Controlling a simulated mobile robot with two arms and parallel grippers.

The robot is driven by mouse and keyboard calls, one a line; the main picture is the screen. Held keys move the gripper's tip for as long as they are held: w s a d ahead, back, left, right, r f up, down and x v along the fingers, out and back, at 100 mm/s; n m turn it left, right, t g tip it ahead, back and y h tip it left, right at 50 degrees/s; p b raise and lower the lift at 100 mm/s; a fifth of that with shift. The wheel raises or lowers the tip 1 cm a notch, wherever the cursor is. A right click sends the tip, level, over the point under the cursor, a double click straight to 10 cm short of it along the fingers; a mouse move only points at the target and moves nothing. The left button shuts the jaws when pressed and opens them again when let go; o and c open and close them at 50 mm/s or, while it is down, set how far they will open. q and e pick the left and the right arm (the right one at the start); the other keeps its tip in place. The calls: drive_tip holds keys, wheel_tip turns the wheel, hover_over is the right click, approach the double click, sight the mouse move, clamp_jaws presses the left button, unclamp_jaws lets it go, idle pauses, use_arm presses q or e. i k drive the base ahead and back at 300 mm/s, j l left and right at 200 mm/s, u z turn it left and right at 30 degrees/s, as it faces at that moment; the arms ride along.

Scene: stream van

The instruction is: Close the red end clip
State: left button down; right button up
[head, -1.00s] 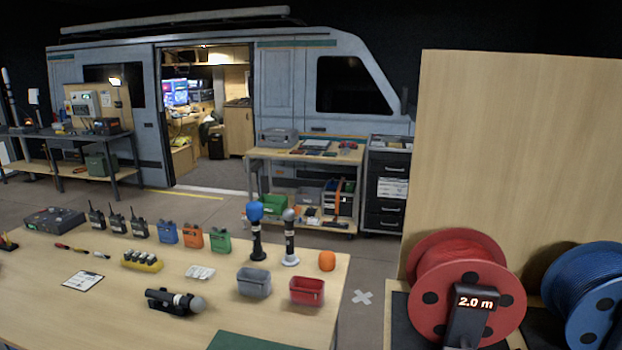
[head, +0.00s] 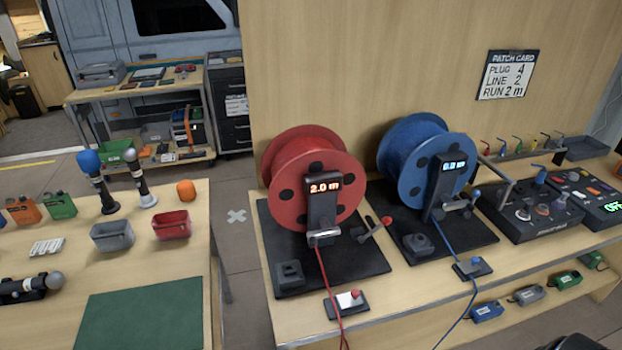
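The red reel (head: 292,172) stands on a dark base on the right-hand bench, its display reading 2.0 m. A red cable (head: 322,268) runs down from its front to the bench's front edge. A small dark clip with a pale plate and a red knob (head: 347,302), seemingly the red end clip, lies at the bench front beside or under this cable. It is too small to tell whether it is open or shut. A red-knobbed lever (head: 375,229) stands beside the reel. Neither gripper shows.
A blue reel (head: 410,150) with a blue cable (head: 452,255) and its own clip (head: 472,266) stands to the right. Control boxes (head: 530,205) are further right. A patch card (head: 507,75) hangs behind, reading plug 4, line 2, run 2 m. A floor gap separates the left table (head: 70,305).

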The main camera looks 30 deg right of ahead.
sight(352, 298)
drive_tip(key=k+l+z, duration=0.1)
drive_tip(key=z, duration=0.4)
drive_tip(key=k+l+z, duration=0.1)
drive_tip(key=z, duration=0.35)
drive_tip(key=l+u, duration=0.15)
drive_tip(key=u, duration=0.3)
